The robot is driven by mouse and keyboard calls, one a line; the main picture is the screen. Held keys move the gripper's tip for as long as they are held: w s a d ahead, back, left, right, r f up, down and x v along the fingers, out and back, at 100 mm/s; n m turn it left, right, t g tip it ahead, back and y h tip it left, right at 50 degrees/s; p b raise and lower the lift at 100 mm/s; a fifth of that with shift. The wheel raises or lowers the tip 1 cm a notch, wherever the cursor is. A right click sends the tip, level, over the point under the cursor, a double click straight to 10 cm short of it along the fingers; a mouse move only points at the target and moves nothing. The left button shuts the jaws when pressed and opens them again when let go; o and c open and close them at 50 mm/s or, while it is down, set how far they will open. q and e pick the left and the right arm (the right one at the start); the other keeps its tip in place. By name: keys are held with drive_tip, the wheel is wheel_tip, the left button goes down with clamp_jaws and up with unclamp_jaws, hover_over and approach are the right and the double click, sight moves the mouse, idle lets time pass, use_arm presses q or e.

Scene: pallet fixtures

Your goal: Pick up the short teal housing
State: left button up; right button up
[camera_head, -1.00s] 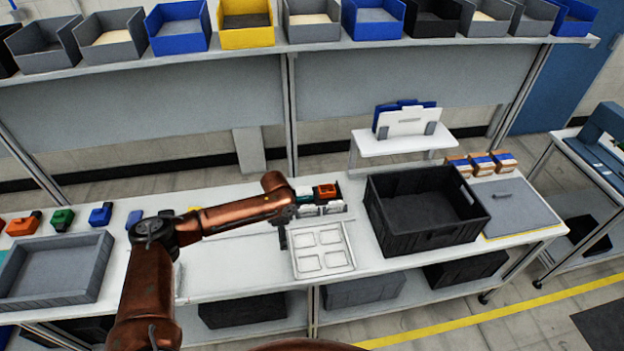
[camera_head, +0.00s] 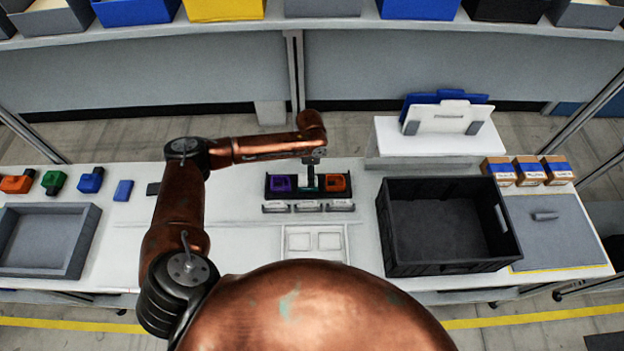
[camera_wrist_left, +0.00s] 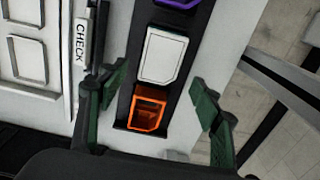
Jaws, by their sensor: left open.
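My left gripper (camera_head: 308,181) is above the black rack at the back middle of the table. In the left wrist view its dark green fingers (camera_wrist_left: 160,88) are spread wide and empty, one to each side of the rack (camera_wrist_left: 125,107). The rack holds an orange housing (camera_wrist_left: 149,108), a pale, white-faced place (camera_wrist_left: 163,55) in the middle, and a purple housing (camera_wrist_left: 177,3), cut off at the top. In the head view the purple housing (camera_head: 283,184) and orange housing (camera_head: 335,183) flank the gripper, which hides the middle. I cannot clearly make out a teal housing. My right gripper is not seen.
White label holders (camera_head: 308,207) and a light tray (camera_head: 300,241) lie in front of the rack. A black crate (camera_head: 396,258) stands right. A grey tray (camera_head: 83,250) and several coloured parts lie left.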

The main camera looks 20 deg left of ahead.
use_arm(q)
drive_tip(key=shift+s+a+f+p, duration=0.15)
drive_tip(key=shift+s+f, duration=0.15)
drive_tip(key=shift+s, duration=0.15)
drive_tip(key=shift+s+a+f+p, duration=0.15)
drive_tip(key=shift+s+f, duration=0.1)
drive_tip(key=shift+s, duration=0.2)
drive_tip(key=f, duration=0.1)
drive_tip(key=w+f, duration=0.1)
drive_tip(key=f, duration=0.1)
drive_tip(key=shift+w+f, duration=0.15)
drive_tip(key=shift+f, duration=0.05)
drive_tip(key=shift+w+f, duration=0.35)
drive_tip(key=shift+f, duration=0.2)
drive_tip(key=shift+s, duration=0.3)
drive_tip(key=shift+s+r, duration=0.15)
drive_tip(key=shift+s, duration=0.05)
drive_tip(key=shift+w+f, duration=0.2)
drive_tip(key=shift+w, duration=0.1)
drive_tip(key=c, duration=0.4)
drive_tip(key=shift+s+r, duration=0.2)
drive_tip(key=c, duration=0.5)
drive_tip(key=shift+w+f, duration=0.1)
drive_tip(key=c, duration=0.3)
drive_tip(key=shift+c, duration=0.4)
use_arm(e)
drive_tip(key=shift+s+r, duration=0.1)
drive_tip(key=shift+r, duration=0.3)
